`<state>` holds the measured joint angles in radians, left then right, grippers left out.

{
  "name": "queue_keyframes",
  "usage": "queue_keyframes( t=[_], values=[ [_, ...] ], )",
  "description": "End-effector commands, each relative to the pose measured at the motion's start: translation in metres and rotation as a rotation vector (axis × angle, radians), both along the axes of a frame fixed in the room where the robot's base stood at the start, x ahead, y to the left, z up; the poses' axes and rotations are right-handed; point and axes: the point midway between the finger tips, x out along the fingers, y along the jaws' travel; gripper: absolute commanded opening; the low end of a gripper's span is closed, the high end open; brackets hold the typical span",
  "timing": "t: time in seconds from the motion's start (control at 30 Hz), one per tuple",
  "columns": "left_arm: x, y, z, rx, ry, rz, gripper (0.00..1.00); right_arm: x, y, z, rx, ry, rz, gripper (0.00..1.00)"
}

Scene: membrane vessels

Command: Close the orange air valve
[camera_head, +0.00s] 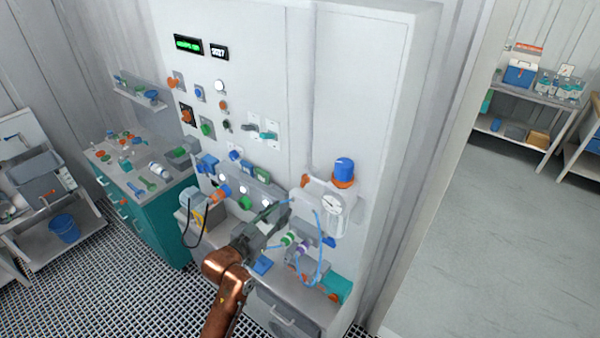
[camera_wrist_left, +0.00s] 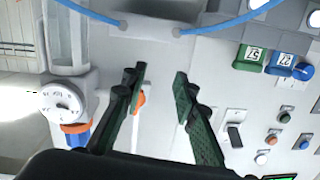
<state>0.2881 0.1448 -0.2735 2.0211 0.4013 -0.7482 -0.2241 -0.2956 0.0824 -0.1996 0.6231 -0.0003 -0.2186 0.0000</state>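The orange air valve (camera_head: 306,182) is a small orange handle on a pale plate on the white panel, left of the round gauge. In the left wrist view the orange handle (camera_wrist_left: 139,101) shows between the fingers, close beside the left-hand one, which partly covers it. I cannot tell whether they touch. My left gripper (camera_head: 282,214) is open and empty in front of the panel, lower left of the valve in the head view. Its dark green fingers (camera_wrist_left: 156,78) stand well apart in the wrist view. My right gripper is not in view.
The gauge (camera_head: 332,204) and a blue-topped knob with an orange base (camera_head: 344,170) are right of the valve. Blue tubing (camera_head: 320,250) hangs near my gripper. Numbered green (camera_wrist_left: 250,58) and blue blocks (camera_wrist_left: 283,63) and several buttons fill the panel beside it.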

Motion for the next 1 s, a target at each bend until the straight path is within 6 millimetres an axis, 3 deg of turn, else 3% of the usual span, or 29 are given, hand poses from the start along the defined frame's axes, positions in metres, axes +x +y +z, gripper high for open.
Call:
queue_keyframes(
  t=[0.03, 0.1, 0.2, 0.37, 0.7, 1.0],
  values=[
    [-0.006, -0.007, 0.034, -0.002, -0.035, -0.020, 0.27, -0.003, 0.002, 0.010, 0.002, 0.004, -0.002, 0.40],
    [-0.012, -0.014, 0.060, -0.006, -0.068, -0.041, 0.27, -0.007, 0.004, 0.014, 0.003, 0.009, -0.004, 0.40],
    [-0.017, -0.020, 0.079, -0.009, -0.092, -0.058, 0.27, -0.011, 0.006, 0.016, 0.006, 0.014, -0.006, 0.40],
    [-0.006, -0.031, 0.084, -0.010, -0.099, -0.062, 0.27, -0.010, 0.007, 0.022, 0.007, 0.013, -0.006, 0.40],
    [0.035, -0.060, 0.083, -0.010, -0.097, -0.061, 0.27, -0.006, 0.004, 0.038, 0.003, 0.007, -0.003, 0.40],
    [0.044, -0.066, 0.081, -0.009, -0.099, -0.060, 0.27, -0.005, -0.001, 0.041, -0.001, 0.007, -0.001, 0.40]
  ],
)
